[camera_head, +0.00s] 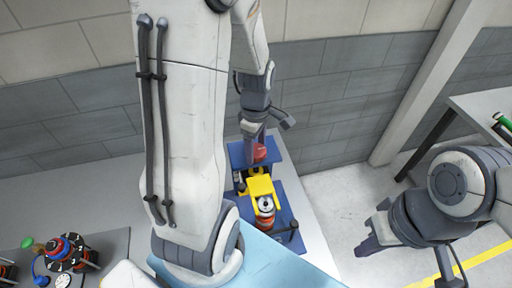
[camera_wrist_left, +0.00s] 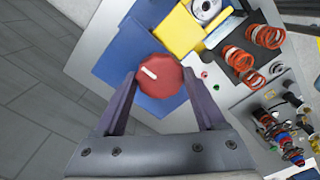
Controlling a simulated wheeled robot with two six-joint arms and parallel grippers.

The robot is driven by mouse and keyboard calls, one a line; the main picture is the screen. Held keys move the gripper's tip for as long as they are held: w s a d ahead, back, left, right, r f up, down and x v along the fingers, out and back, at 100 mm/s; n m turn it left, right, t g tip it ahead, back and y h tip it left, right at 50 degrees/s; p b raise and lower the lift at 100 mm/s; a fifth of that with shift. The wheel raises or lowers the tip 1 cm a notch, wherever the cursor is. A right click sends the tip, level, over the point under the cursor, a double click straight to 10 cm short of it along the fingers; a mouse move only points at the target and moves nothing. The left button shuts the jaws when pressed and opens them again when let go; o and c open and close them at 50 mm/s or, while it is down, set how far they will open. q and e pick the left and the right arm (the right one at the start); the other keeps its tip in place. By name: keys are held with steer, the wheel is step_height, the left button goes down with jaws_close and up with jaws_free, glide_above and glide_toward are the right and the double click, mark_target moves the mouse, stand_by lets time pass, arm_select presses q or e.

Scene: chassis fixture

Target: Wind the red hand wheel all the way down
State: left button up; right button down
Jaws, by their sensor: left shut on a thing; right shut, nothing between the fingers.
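The red hand wheel (camera_head: 261,153) sits on the blue fixture at its far end, partly hidden by my gripper in the head view. In the left wrist view the wheel (camera_wrist_left: 160,82) is a dark red, many-sided knob with a short white mark at its upper left. My left gripper (camera_head: 256,142) is shut on the wheel, with one finger on each side of it in the left wrist view (camera_wrist_left: 160,90). My right gripper (camera_head: 368,246) is shut and empty, off to the right above the floor.
The blue fixture plate (camera_head: 290,215) carries a yellow block (camera_head: 260,186) and a red-and-silver coil-over part (camera_head: 266,207). Orange springs (camera_wrist_left: 266,37) lie beside it in the wrist view. A side table (camera_head: 485,102) stands at right. A grey mat (camera_head: 112,245) holds parts at left.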

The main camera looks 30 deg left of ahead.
arm_select(q)
steer(key=shift+w, duration=0.1)
steer(key=m, duration=0.5)
steer(key=shift+r+m+p, duration=0.1)
steer(key=shift+m+p, duration=0.3)
steer(key=m+p, duration=0.1)
steer(key=m, duration=0.5)
steer(key=shift+m, duration=0.3)
steer(key=m, duration=0.4)
steer(key=shift+m, duration=0.4)
